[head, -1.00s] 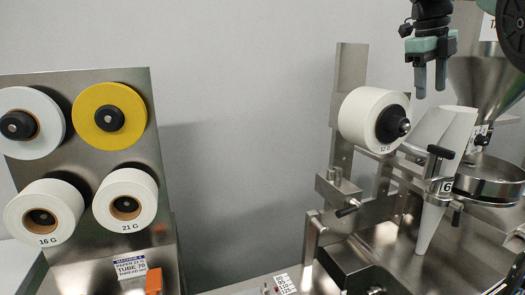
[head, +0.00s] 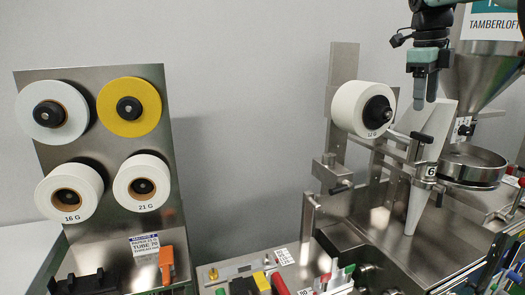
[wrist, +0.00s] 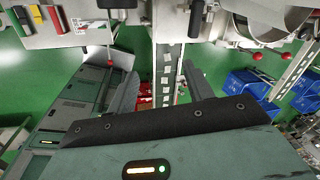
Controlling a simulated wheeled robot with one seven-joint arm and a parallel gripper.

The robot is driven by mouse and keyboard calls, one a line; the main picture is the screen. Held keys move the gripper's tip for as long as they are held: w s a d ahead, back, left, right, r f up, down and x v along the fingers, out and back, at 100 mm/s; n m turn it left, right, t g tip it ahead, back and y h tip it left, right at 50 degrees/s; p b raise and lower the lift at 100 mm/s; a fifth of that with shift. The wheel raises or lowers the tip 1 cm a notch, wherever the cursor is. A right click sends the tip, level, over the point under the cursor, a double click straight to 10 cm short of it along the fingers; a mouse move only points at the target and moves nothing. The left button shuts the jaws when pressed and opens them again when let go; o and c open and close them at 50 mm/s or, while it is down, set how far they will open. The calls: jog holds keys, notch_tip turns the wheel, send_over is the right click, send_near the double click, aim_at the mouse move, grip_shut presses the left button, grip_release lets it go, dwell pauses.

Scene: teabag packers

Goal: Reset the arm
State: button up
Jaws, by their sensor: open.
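My gripper (head: 425,88) hangs at the upper right of the head view, pointing down, in front of the steel hopper and above the white forming tube. Its fingers are apart and empty in the wrist view (wrist: 158,88). The fingers are seen nearly edge-on in the head view. Nothing is held, and the gripper looks clear of the machine parts below it.
A white roll (head: 362,108) sits on the machine spindle, left of the forming tube (head: 420,190). A steel hopper (head: 482,75) stands behind. A panel at left holds a yellow roll (head: 129,107) and several white rolls. Blue crates (wrist: 240,88) stand on the green floor.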

jog(key=s+a+f+n+y+b, duration=0.2)
jog(key=s+a+f+n, duration=0.4)
jog(key=a+f+n, duration=0.3)
jog(key=s+a+f+n+y+b, duration=0.1)
jog(key=s+a+f+n, duration=0.6)
jog(key=a+f+n, duration=0.2)
jog(key=s+a+f+n+b, duration=0.1)
jog(key=s+f+n, duration=0.3)
jog(key=s+n, duration=0.2)
jog(key=s+a+f+n, duration=0.2)
jog(key=s+f+n, duration=0.3)
jog(key=s, duration=0.4)
jog(key=s+a+f+n+g+b, duration=0.1)
jog(key=s+f+n, duration=0.4)
jog(key=s+n, duration=0.2)
jog(key=shift+s+a+n+b, duration=0.2)
jog(key=shift+s+n+b, duration=0.15)
jog(key=shift+s, duration=0.45)
